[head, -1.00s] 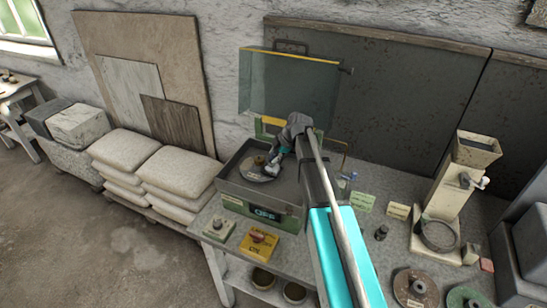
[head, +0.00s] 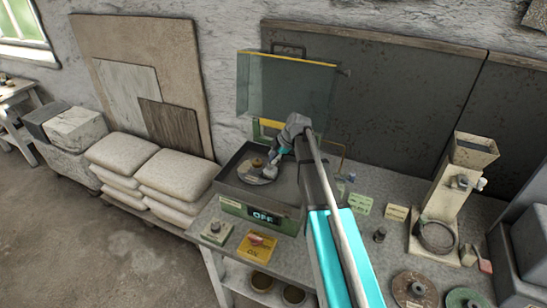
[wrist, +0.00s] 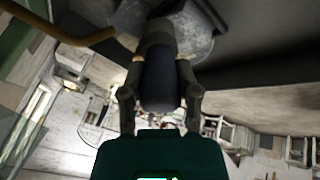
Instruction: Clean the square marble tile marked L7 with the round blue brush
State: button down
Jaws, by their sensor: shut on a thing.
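My gripper (head: 273,167) reaches down into a grey open-topped machine tray (head: 228,188). In the wrist view its two fingers (wrist: 160,105) are shut on a dark, rounded handle-like piece (wrist: 158,78). A grey, round-edged thing shows beyond that piece, and I cannot tell if they touch. A round grey disc (head: 252,179) with a brownish hub (head: 257,163) lies in the tray, close to the gripper tip. I cannot make out a blue brush head or any L7 marking. A plain pale square slab (head: 129,90) leans against the wall.
A tinted clear lid (head: 285,85) stands raised behind the tray. The tray's front reads OFF (head: 264,216); a yellow sign (head: 256,248) lies before it. Pale sacks (head: 175,175) are stacked at left. A hopper device (head: 447,195) and flat discs (head: 414,288) are at right.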

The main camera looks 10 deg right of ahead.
jog(key=shift+s, duration=0.15)
jog(key=shift+s+a, duration=0.35)
dwell(0.5)
jog(key=shift+s+a, duration=0.35)
jog(key=shift+s, duration=0.15)
jog(key=shift+w+d+r+p, duration=0.35)
jog(key=shift+w+r+p, duration=0.15)
jog(key=shift+r+p, duration=0.25)
jog(key=shift+f, duration=0.1)
